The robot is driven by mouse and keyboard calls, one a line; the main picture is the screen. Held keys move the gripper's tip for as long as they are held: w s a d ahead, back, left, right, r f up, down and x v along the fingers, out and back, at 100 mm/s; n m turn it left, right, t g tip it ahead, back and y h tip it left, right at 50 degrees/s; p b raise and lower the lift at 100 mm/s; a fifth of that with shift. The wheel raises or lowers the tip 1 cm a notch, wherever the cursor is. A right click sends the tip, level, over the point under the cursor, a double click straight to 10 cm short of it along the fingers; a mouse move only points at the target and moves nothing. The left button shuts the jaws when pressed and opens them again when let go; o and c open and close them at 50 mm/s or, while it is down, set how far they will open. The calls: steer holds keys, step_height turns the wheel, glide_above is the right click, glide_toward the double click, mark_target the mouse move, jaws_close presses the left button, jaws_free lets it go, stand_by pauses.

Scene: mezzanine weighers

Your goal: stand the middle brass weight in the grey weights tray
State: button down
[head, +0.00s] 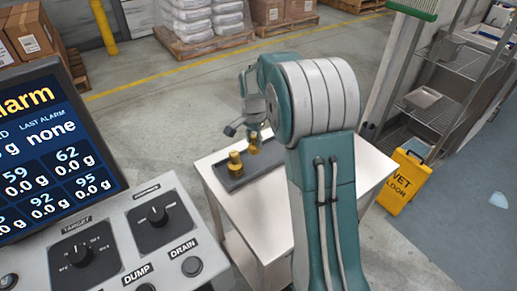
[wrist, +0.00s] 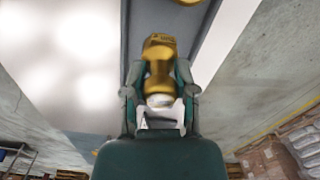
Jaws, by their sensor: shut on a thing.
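My gripper (wrist: 158,95) is shut on a brass weight (wrist: 160,65) in the wrist view, with one finger on each side of it. The held weight also shows in the head view (head: 253,145), at the far part of the grey weights tray (head: 266,161). I cannot tell whether its base touches the tray floor. Another brass weight (head: 235,166) stands in the tray, nearer and to the left; a brass piece (wrist: 187,2) is cut off at the top of the wrist view. My arm hides part of the table.
The tray lies on a pale metal table (head: 262,215). A control console (head: 130,240) with a screen fills the left front. A yellow wet-floor sign (head: 403,182) and a wire rack (head: 440,110) stand to the right. Pallets (head: 205,40) are far behind.

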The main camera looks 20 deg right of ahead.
steer(key=shift+w+d+f, duration=0.25)
steer(key=shift+d+f, duration=0.15)
steer(key=shift+f, duration=0.15)
steer(key=shift+w+d+f, duration=0.2)
steer(key=shift+d+f, duration=0.2)
steer(key=shift+f, duration=0.1)
steer(key=shift+w+d+f, duration=0.1)
steer(key=shift+d+f, duration=0.1)
steer(key=shift+f, duration=1.6)
steer(key=shift+f, duration=0.1)
steer(key=shift+c, duration=2.1)
jaws_free()
step_height(320, 180, up, 12)
